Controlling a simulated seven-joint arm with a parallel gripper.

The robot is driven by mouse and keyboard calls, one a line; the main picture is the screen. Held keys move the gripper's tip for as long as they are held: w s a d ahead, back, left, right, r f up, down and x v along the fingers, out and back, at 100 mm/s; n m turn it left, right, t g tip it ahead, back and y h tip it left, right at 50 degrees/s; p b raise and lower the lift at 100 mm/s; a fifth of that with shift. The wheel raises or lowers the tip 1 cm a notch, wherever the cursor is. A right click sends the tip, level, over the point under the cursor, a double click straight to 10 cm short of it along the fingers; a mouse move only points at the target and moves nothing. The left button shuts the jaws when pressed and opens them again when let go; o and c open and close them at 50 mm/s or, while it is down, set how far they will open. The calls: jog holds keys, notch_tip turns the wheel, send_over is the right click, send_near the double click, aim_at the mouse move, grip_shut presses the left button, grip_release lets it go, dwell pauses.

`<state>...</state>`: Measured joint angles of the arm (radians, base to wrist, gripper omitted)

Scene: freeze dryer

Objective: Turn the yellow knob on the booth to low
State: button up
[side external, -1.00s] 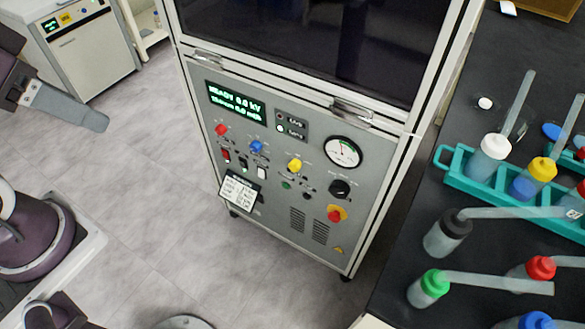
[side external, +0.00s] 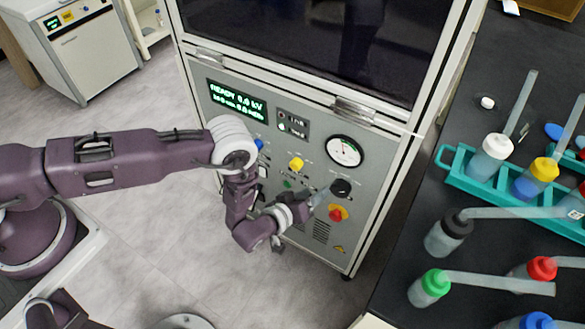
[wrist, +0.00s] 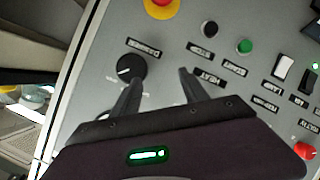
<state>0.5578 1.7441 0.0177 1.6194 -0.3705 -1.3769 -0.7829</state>
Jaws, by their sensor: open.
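The yellow knob (side external: 296,164) is on the grey booth panel (side external: 265,155), left of and below the round gauge, in the side view. I cannot see it in the wrist view. My gripper (side external: 325,194) is in front of the panel, below and right of the yellow knob and close to the black knob (side external: 341,188). In the wrist view my gripper (wrist: 158,77) is open and empty, its two fingers apart. The black knob (wrist: 131,68) lies by the left fingertip; contact cannot be told.
A red-and-yellow stop button (side external: 338,213) sits below the black knob. A blue knob (side external: 259,145) is partly behind my arm. The gauge (side external: 344,151) is above. A dark bench (side external: 385,285) with bottles stands at the right. The floor left of the booth is open.

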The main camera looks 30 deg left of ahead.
aim_at(294, 167)
jog(key=s+a+t+y, duration=0.25)
jog(key=a+t, duration=0.25)
jog(key=a, duration=0.4)
jog(key=shift+m, duration=0.4)
jog(key=w, duration=0.5)
jog(key=shift+w+r, duration=0.2)
jog(key=shift+w, duration=0.75)
grip_shut()
